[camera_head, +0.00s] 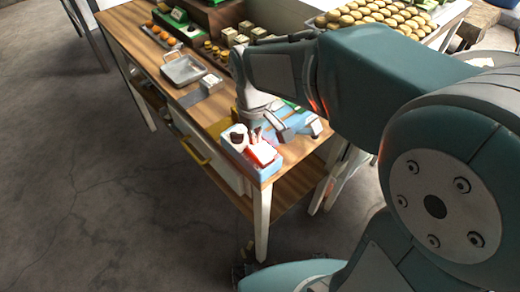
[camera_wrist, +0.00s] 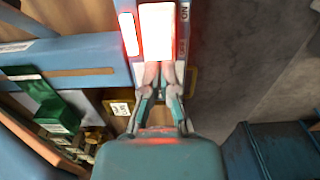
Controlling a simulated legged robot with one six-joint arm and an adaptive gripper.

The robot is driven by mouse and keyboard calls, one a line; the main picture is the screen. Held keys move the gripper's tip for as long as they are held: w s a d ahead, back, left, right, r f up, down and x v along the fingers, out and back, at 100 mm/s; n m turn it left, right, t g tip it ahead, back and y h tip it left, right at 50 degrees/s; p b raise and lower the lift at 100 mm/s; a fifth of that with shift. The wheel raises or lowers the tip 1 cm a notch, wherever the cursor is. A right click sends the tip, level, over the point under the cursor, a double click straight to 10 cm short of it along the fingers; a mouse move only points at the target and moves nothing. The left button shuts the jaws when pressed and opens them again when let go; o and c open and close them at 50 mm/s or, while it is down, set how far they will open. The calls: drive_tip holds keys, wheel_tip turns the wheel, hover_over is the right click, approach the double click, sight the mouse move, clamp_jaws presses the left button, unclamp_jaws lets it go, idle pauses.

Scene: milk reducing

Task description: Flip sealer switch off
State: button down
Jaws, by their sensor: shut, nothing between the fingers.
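The sealer (camera_head: 262,172), a light-blue unit, sits at the near corner of the wooden table in the head view. Its red-lit rocker switch (camera_head: 263,153) is on the end, and in the wrist view the switch (camera_wrist: 157,32) glows bright pinkish white with red edges. My gripper (camera_wrist: 158,72) is shut and empty, with its fingertips at the lower edge of the lit switch. Whether they touch it I cannot tell. In the head view my gripper (camera_head: 258,134) is just behind the switch, partly hidden by the arm.
The wooden table (camera_head: 135,30) also holds a grey tray (camera_head: 183,69) and small yellowish blocks (camera_head: 240,40) farther back. A rack of round brown items (camera_head: 375,15) stands behind. A green block (camera_wrist: 55,112) lies left of the gripper in the wrist view. Bare floor (camera_head: 90,170) is left of the table.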

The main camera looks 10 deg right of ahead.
sight(256, 147)
drive_tip(key=shift+f, duration=1)
idle(0.6)
drive_tip(key=shift+r, duration=3.55)
drive_tip(key=shift+d, duration=0.1)
drive_tip(key=s+d+r+m+t, duration=0.2)
drive_tip(key=s+d+m+t, duration=0.3)
drive_tip(key=s+d, duration=0.5)
drive_tip(key=shift+s+d+r+m+t, duration=0.25)
drive_tip(key=shift+s+m, duration=0.65)
drive_tip(key=shift+s, duration=0.45)
